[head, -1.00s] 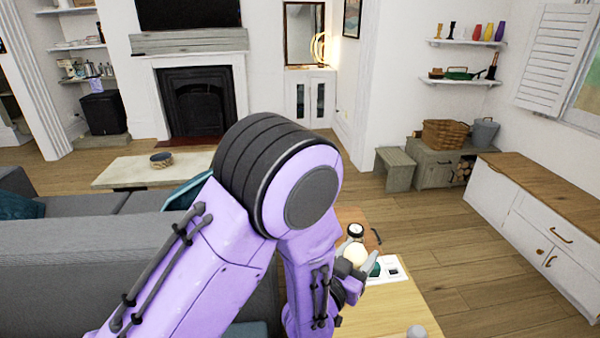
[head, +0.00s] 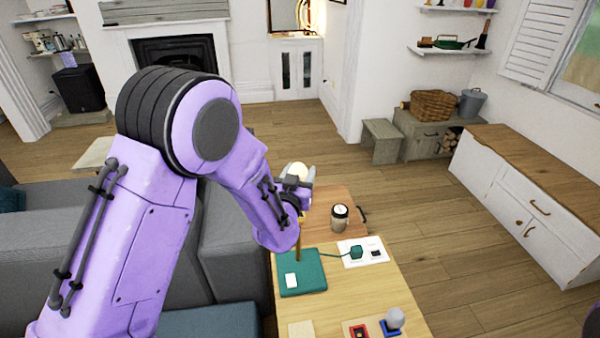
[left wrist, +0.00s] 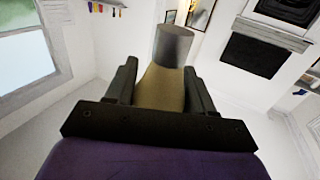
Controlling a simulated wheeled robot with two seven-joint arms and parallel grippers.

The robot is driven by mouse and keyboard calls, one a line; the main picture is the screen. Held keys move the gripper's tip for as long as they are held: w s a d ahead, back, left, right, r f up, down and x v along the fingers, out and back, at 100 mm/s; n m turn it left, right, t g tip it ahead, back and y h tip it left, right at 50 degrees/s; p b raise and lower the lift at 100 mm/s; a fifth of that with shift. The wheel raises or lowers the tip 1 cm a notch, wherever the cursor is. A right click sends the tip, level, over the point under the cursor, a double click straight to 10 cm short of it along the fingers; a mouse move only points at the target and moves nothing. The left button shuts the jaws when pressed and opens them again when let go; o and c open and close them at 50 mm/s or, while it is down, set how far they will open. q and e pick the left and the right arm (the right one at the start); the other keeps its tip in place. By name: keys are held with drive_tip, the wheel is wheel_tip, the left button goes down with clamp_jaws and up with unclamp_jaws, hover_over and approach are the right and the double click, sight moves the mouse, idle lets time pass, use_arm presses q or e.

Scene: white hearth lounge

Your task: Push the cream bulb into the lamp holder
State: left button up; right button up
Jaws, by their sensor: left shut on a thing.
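My left gripper (head: 297,182) is shut on the cream bulb (head: 299,169), whose rounded part shows pale above the fingers in the head view. In the left wrist view the bulb's beige body (left wrist: 160,88) sits between the two dark fingers, with its grey metal cap (left wrist: 173,45) pointing away from the gripper. The lamp has a flat teal base (head: 303,284) on the table and a thin brass stem (head: 298,247). My arm and gripper are over the top of the stem, so the lamp holder is hidden. My right gripper is not in view.
A cord runs from the base to a teal plug (head: 356,251) on a white socket plate (head: 351,262). A lidded jar (head: 340,219) stands behind on a brown board (head: 322,227). A grey ball on a blue block (head: 391,328) stands at the table's front. A grey sofa (head: 222,235) borders the left.

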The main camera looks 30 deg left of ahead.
use_arm(q)
drive_tip(key=shift+s+f+b, duration=0.15)
drive_tip(key=shift+f+b, duration=0.25)
wheel_tip(320, 180, down, 5)
drive_tip(key=b, duration=0.4)
drive_tip(key=shift+f, duration=0.15)
idle(1.2)
drive_tip(key=shift+f+b, duration=0.35)
drive_tip(key=shift+f+b, duration=0.6)
drive_tip(key=shift+f, duration=0.15)
drive_tip(key=o, duration=1.2)
